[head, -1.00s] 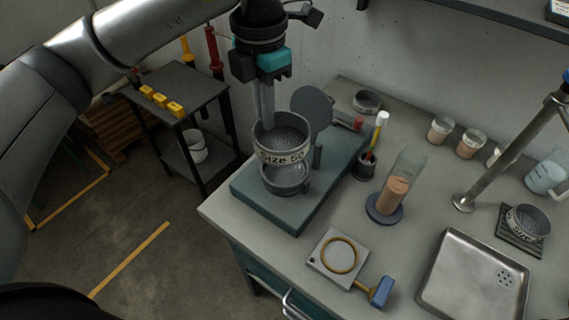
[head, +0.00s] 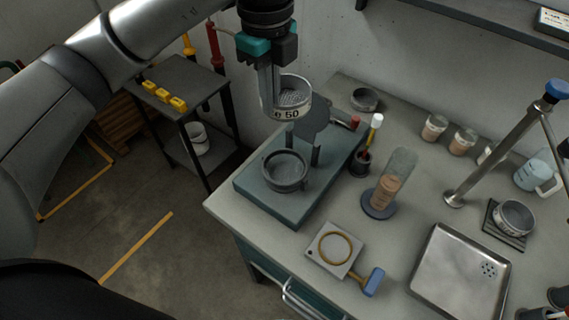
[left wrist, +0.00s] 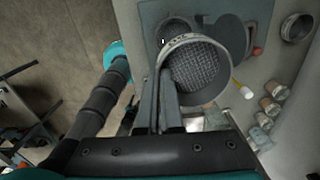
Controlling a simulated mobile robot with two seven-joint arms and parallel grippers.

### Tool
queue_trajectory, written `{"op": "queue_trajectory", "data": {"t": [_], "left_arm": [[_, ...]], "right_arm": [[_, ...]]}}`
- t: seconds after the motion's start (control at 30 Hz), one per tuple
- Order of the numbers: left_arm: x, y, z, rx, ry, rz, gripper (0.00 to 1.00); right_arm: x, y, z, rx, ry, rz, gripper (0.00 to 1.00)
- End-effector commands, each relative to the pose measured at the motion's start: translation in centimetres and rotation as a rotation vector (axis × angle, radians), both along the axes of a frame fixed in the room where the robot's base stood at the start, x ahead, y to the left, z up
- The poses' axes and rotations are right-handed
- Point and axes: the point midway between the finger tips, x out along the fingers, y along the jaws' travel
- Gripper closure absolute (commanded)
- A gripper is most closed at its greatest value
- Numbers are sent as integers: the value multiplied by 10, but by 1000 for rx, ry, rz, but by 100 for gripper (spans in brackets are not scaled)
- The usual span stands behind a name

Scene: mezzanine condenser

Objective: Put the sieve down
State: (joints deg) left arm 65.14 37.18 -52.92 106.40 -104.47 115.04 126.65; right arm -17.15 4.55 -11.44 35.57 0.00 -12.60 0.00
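The metal sieve (head: 294,92), with a mesh floor and a "Size 50" label partly showing, is in my left gripper (head: 270,112). The fingers are closed on its left rim, and it hangs roughly level. It also shows in the left wrist view (left wrist: 204,72), with the fingers (left wrist: 160,98) at its near wall. The sieve is raised above the teal-grey shaker base (head: 251,188), apart from the round cup (head: 286,171) on that base. My right gripper is not in view.
A cylinder of brown grains (head: 388,190) stands right of the base. A square plate with a yellow ring (head: 322,256), a steel tray (head: 440,285) and a second sieve (head: 514,218) on a dark mat lie on the bench. A metal stand (head: 490,152) rises at the right.

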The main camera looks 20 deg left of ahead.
Motion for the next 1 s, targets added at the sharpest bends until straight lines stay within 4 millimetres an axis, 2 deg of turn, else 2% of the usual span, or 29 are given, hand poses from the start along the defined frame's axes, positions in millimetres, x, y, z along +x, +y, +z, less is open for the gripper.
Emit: {"op": "queue_trajectory", "data": {"t": [0.07, 0.17, 0.5, 0.7, 0.87, 1.0], "left_arm": [[0, 0, -1, -1, 1, 36, 100], [0, 0, -13, 0, 5, 53, 100], [-1, 1, -102, 1, 8, 54, 100], [-1, 0, -144, 0, 4, 52, 100], [0, 0, -157, 0, 2, 51, 100], [-1, 0, -176, 1, 4, 51, 100]], "right_arm": [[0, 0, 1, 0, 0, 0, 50], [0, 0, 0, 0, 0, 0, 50], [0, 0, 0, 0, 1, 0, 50], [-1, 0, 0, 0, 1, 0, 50], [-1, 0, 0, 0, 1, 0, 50], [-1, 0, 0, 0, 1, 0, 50]]}}
